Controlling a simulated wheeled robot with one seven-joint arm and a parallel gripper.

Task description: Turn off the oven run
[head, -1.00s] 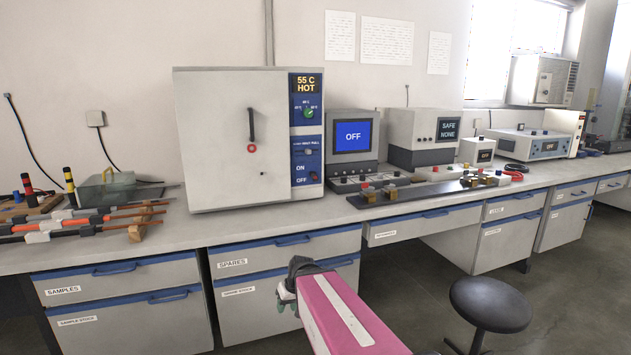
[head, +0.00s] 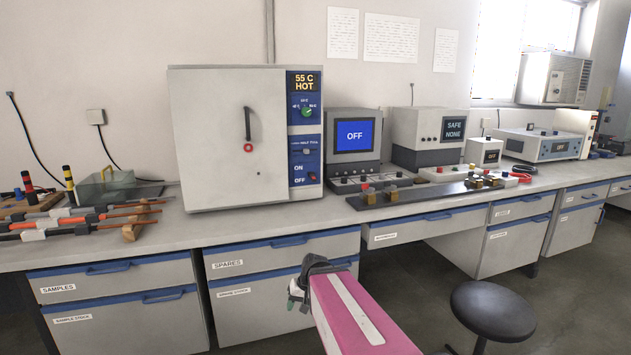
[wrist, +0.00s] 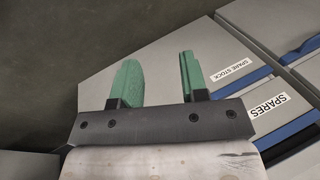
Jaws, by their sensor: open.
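The oven (head: 216,140) is a large white box on the bench, its door shut, with a black vertical handle (head: 247,125). Its blue control panel (head: 306,130) is on the right side. The display (head: 306,83) reads "55 C HOT". Below it are a green dial (head: 307,111), a slider and a red switch (head: 312,176) beside the ON and OFF labels. The switch is too small to tell its position. My gripper (wrist: 155,82) is open and empty, its two green fingers apart. In the head view my gripper (head: 297,294) hangs below the bench edge, in front of the drawers, lower than the oven.
Drawers labelled SPARES (head: 284,250) and SAMPLES (head: 110,275) are under the bench. A monitor unit (head: 354,140) reading OFF stands right of the oven. Cable samples (head: 75,222) lie at the left. A black stool (head: 492,310) stands at the right front.

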